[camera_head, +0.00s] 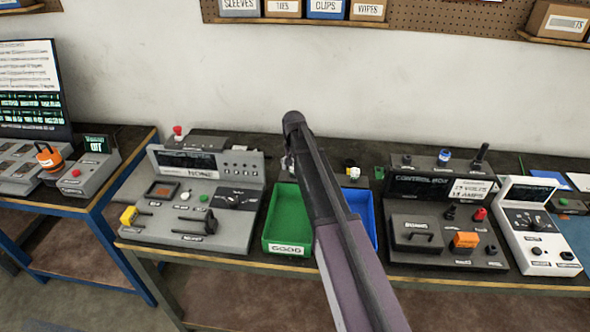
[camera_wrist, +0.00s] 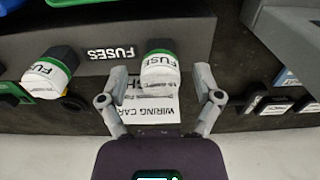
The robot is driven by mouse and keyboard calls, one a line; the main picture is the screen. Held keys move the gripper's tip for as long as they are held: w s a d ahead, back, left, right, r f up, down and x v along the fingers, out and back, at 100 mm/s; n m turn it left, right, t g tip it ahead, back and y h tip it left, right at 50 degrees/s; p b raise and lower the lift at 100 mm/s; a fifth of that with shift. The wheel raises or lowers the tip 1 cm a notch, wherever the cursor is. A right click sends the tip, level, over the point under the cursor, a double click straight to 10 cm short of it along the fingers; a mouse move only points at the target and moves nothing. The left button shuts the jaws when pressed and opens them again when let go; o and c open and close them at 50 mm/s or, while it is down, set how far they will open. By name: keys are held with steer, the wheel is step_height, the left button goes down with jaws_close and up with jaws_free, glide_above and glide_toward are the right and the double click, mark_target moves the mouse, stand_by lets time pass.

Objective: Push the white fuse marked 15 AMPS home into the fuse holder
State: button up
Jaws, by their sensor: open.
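In the wrist view, a white fuse (camera_wrist: 160,73) with a green band and the word FUSE stands in front of the grey block labelled FUSES (camera_wrist: 105,30). My gripper (camera_wrist: 161,76) is open, with one finger on each side of this fuse; I cannot tell whether either touches it. A second white fuse (camera_wrist: 44,80) with a green band stands to the left, outside the fingers. No amp marking is readable on either fuse. I cannot tell which part is the fuse holder. In the head view my arm hides my gripper.
In the head view, a green bin labelled GOOD (camera_head: 289,249) and a blue bin (camera_head: 361,215) flank my arm. The control box (camera_head: 440,188) stands right, a grey test panel (camera_head: 215,195) left. A WIRING CARD label (camera_wrist: 150,108) lies below the nearer fuse in the wrist view.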

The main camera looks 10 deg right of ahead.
stand_by(0.8)
jaws_close()
steer(key=shift+r, duration=0.15)
steer(key=shift+r+p, duration=0.5)
steer(key=shift+p, duration=0.15)
steer(key=shift+r, duration=0.2)
steer(key=shift+r+p, duration=2.1)
steer(key=shift+p, duration=0.2)
steer(key=shift+s, duration=0.15)
